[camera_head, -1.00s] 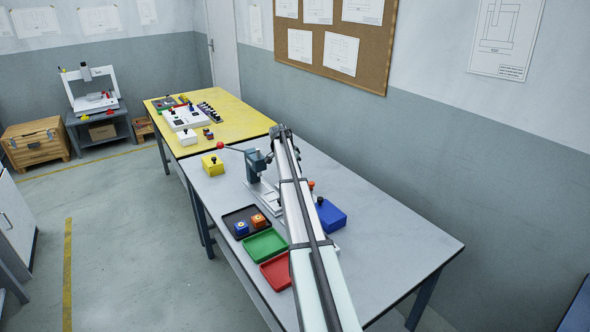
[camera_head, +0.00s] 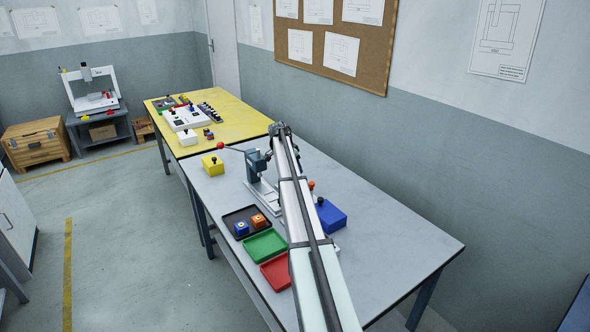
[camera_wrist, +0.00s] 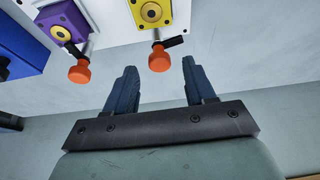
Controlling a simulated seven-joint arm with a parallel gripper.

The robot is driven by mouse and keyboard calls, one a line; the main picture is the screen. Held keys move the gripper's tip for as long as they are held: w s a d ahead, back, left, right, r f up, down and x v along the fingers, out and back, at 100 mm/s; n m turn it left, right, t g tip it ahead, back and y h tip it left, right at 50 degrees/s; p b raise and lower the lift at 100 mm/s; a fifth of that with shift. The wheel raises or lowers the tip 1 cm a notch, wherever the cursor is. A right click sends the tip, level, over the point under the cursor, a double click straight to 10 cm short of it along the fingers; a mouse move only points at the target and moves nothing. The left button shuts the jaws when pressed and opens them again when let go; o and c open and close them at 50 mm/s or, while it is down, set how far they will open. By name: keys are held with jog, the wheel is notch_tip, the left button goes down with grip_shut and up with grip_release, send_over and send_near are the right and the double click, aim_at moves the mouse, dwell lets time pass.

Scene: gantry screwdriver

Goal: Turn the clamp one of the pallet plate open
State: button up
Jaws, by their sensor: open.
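In the wrist view a white pallet plate (camera_wrist: 118,22) carries a purple block (camera_wrist: 62,20) and a yellow block (camera_wrist: 150,12). Beside each block is a clamp with an orange knob: the left knob (camera_wrist: 78,72) by the purple block and the right knob (camera_wrist: 158,60) by the yellow one. I cannot tell which is clamp one. My gripper (camera_wrist: 158,72) is open, with two dark blue fingers. The right knob appears between the fingertips, the left knob outside the left finger; touching is not visible. In the head view my arm hides the gripper and most of the plate.
A blue box (camera_head: 330,214) stands right of my arm. A lever press (camera_head: 256,164) with a red-ended handle stands left of it. A black tray (camera_head: 238,213), green tray (camera_head: 265,246) and red tray (camera_head: 277,271) lie along the left edge. The table's right part is clear.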

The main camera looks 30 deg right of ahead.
jog(key=v, duration=1.2)
jog(key=shift+r, duration=0.25)
jog(key=shift+s, duration=0.1)
jog(key=s+d+f+t+y, duration=0.1)
jog(key=s+d+y, duration=0.1)
jog(key=s+d, duration=1)
jog(key=w+a+n+t+y, duration=0.35)
jog(key=w+n, duration=0.25)
jog(key=n, duration=1.4)
jog(key=shift+n, duration=0.3)
jog(key=x, duration=0.8)
jog(key=a+x, duration=0.1)
jog(key=x, duration=0.4)
jog(key=shift+w, duration=0.1)
jog(key=shift+c, duration=0.3)
